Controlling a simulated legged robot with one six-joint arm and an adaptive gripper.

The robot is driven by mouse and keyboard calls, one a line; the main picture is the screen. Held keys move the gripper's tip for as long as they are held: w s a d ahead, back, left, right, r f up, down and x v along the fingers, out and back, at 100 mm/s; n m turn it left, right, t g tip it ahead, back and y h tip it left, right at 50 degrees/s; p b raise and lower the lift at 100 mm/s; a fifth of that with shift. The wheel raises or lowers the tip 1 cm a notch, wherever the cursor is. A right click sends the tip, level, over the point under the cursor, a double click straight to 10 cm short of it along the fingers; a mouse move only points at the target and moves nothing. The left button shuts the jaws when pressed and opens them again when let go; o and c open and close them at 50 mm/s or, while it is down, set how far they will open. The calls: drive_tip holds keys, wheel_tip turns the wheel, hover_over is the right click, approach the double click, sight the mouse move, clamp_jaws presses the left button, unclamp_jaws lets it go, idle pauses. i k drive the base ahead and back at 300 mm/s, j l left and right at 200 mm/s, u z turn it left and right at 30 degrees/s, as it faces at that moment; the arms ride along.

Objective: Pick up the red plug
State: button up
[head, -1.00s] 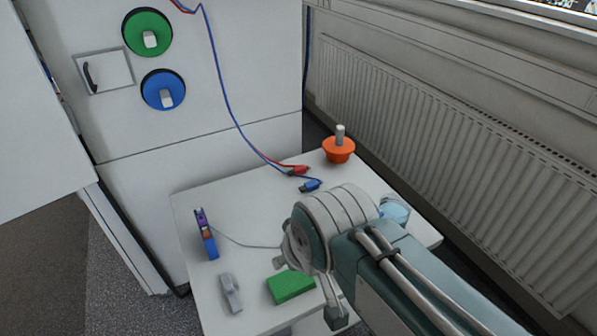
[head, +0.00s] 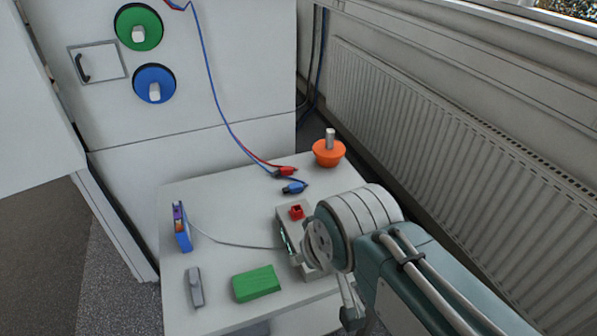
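A red-orange round plug with a grey handle (head: 327,155) stands upright at the far right corner of the white table (head: 225,190). A small red cable connector (head: 286,171) lies to its left, beside a blue connector (head: 294,188). My gripper (head: 335,288) is at the end of my arm, over the table's front right part, nearer the camera than the plug and apart from it. My wrist hides much of the gripper, so its opening and any contents are unclear.
A white device with a red socket (head: 297,212) is partly behind my wrist. A green block (head: 256,283), grey object (head: 195,287) and blue item (head: 182,230) stand on the table. The cabinet holds green (head: 138,14) and blue (head: 148,72) plugs. A radiator (head: 430,130) lines the right.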

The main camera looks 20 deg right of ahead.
sight(289, 170)
drive_tip(key=l, duration=0.55)
drive_tip(key=i+l, duration=0.1)
drive_tip(key=l, duration=0.5)
drive_tip(key=i+l+u, duration=0.15)
drive_tip(key=l, duration=0.2)
drive_tip(key=l+u, duration=0.2)
drive_tip(key=l, duration=0.15)
drive_tip(key=i+l+u, duration=0.1)
drive_tip(key=u, duration=0.25)
